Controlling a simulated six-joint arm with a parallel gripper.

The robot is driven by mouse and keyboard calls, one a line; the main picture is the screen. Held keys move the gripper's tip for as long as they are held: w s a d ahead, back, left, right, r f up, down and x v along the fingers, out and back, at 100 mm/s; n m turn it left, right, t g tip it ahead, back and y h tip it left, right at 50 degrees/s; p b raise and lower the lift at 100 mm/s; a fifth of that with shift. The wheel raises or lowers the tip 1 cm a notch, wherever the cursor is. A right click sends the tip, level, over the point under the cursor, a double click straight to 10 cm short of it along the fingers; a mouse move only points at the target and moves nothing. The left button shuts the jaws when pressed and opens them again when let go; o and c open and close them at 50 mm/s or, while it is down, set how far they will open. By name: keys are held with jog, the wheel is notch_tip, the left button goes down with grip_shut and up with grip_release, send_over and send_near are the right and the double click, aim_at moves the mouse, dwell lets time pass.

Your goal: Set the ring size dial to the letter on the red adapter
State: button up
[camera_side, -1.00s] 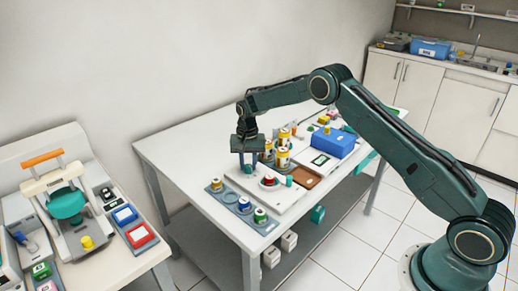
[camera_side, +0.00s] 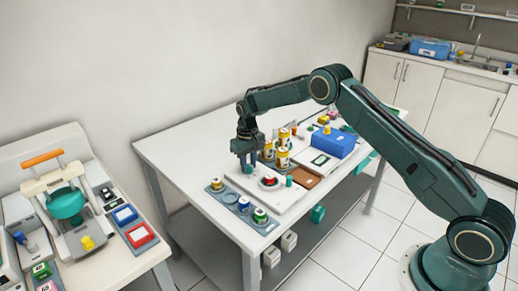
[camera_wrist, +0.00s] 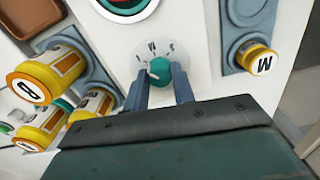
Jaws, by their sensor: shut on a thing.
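The ring size dial has a teal knob (camera_wrist: 162,68) on a pale disc with small letters around its far side; an S and what looks like an inverted M are among them. A small white mark shows at the knob's left; I cannot tell which letter it points to. My gripper (camera_wrist: 160,88) is shut on the knob, one blue finger on each side.
Yellow-and-white jars (camera_side: 283,157) stand close behind my gripper, and a blue box (camera_side: 334,143) is farther right. The table's left part is clear.

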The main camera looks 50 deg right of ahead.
aim_at(248, 166)
jog(key=shift+r+n, duration=0.1)
jog(key=shift+n, duration=0.5)
jog(key=shift+w, duration=0.1)
jog(key=o, duration=1)
jog(key=shift+r, duration=0.1)
notch_tip(248, 166, up, 14)
jog(key=shift+f, duration=0.2)
jog(key=shift+r, duration=0.1)
